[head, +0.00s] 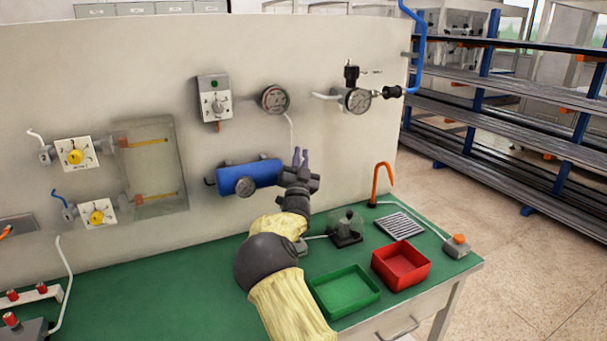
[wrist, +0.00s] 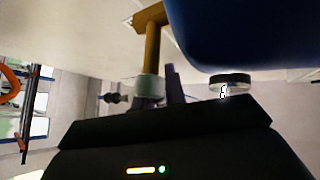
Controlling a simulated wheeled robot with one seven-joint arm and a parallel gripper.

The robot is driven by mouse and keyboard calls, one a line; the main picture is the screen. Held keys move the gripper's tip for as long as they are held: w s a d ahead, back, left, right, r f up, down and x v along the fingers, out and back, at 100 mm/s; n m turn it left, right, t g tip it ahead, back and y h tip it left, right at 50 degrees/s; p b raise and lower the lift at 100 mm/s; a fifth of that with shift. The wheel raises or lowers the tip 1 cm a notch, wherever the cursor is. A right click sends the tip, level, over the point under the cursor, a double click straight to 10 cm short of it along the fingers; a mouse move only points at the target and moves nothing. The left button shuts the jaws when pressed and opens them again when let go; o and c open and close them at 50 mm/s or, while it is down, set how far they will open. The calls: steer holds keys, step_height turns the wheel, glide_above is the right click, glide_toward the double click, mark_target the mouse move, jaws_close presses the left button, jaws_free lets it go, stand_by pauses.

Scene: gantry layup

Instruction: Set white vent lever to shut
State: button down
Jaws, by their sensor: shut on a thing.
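My gripper (head: 301,157) is at the right end of the blue tank (head: 249,177), its two grey fingers pointing up and close together. In the wrist view the fingers (wrist: 164,88) reach in beside a brass pipe (wrist: 152,50) with a pale collar (wrist: 148,88), under the blue tank (wrist: 230,30). The gripper is shut on what appears to be the white vent lever. The lever is mostly hidden by the fingers, and I cannot tell its angle.
A gauge (head: 245,187) sits on the tank's front. Below are a black clear-domed device (head: 346,228), a green tray (head: 344,291), a red bin (head: 401,265) and an orange hook (head: 378,180). A white switch box (head: 214,98) and round gauge (head: 275,99) are on the panel above.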

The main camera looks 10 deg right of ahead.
steer(key=shift+s+a+n+t+y+b, duration=0.1)
steer(key=shift+a+n+t+y+b, duration=0.3)
steer(key=shift+n+y+b, duration=1.1)
steer(key=shift+s+a+n+t+y+b, duration=0.1)
steer(key=shift+a+n+t+y+b, duration=0.3)
steer(key=shift+n+y+b, duration=1.05)
steer(key=shift+s+a+n+t+y+b, duration=0.1)
steer(key=shift+a+n+t+y+b, duration=0.3)
steer(key=shift+n+y+b, duration=1.1)
steer(key=shift+r+n+h+p, duration=0.1)
steer(key=shift+n+h+p, duration=0.25)
steer(key=shift+n+p, duration=0.3)
steer(key=c, duration=1.4)
jaws_free()
steer(key=shift+r, duration=0.1)
steer(key=shift+c, duration=0.2)
